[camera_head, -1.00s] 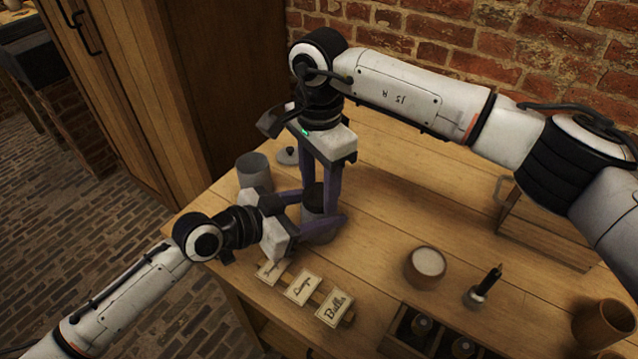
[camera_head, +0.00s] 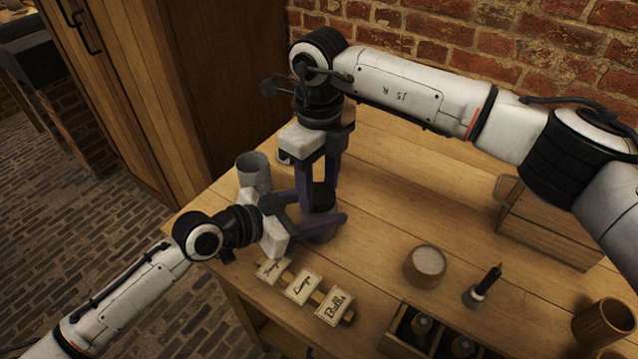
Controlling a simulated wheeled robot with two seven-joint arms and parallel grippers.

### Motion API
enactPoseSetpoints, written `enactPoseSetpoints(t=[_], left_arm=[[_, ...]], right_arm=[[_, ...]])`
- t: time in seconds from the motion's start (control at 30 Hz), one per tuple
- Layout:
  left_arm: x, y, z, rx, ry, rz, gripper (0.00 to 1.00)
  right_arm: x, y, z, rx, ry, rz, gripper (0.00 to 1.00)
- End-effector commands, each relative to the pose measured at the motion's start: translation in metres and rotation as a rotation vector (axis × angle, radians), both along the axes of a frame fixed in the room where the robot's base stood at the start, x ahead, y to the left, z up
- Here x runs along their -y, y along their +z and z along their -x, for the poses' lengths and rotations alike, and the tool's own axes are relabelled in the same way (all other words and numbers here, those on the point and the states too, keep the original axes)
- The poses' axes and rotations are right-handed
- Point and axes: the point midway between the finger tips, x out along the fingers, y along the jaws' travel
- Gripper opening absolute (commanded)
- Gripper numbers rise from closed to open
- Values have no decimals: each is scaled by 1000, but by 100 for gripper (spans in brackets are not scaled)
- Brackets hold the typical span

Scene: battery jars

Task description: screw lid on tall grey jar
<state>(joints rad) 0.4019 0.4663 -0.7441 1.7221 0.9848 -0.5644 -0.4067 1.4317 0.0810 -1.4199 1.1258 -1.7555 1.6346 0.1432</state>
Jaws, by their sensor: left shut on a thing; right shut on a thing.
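The tall grey jar (camera_head: 320,236) stands on the table near its left end, mostly hidden by the grippers. My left gripper (camera_head: 322,212) reaches in from the left and is shut around the jar's body. A dark lid (camera_head: 324,196) is at the top of the jar. My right gripper (camera_head: 319,194) points down from above, shut on the lid with one finger on each side. The lid looks level over the jar, but the fingers hide whether it is fully seated.
Label cards (camera_head: 303,287) lie in front. A round cup (camera_head: 426,266), black-handled tool (camera_head: 484,286), divided box (camera_head: 403,339) and wooden crate (camera_head: 545,235) are to the right.

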Motion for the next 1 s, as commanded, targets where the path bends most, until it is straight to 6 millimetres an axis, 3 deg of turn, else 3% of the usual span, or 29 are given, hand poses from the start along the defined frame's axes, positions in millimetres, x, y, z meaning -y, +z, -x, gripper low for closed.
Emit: enactPoseSetpoints(t=[0.03,0.07,0.2,0.57,1.0], left_arm=[[0,0,0,1,0,-1,0],[0,0,0,1,0,-1,0],[0,0,0,1,0,-1,0],[0,0,0,0,0,0,0],[0,0,0,1,0,-1,0]], right_arm=[[0,0,0,1,0,0,19],[0,0,0,1,1,0,47],[0,0,0,1,2,0,68],[0,7,-1,1,3,0,68],[0,91,-1,4,2,0,68]])
